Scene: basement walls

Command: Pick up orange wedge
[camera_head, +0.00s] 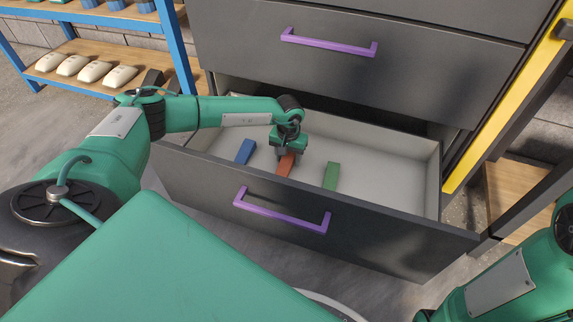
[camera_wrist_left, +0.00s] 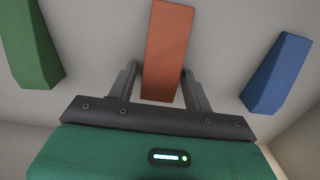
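The orange wedge (camera_head: 286,163) lies in the open drawer (camera_head: 392,190), between a blue wedge and a green wedge. My left gripper (camera_head: 287,152) is over it, pointing down. In the left wrist view the orange wedge (camera_wrist_left: 165,50) reaches in between the two fingers of the left gripper (camera_wrist_left: 163,85), one finger on each side. The fingers stand apart, with a small gap showing beside the wedge. Whether either fingertip touches it is hard to tell. My right arm (camera_head: 510,285) shows at the lower right, and its gripper is out of view.
The blue wedge (camera_head: 245,151) lies left of the orange one and the green wedge (camera_head: 331,176) lies right. The drawer front with a purple handle (camera_head: 282,212) is nearest me. A closed drawer (camera_head: 350,65) is above. A blue-framed shelf (camera_head: 178,50) stands at the left.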

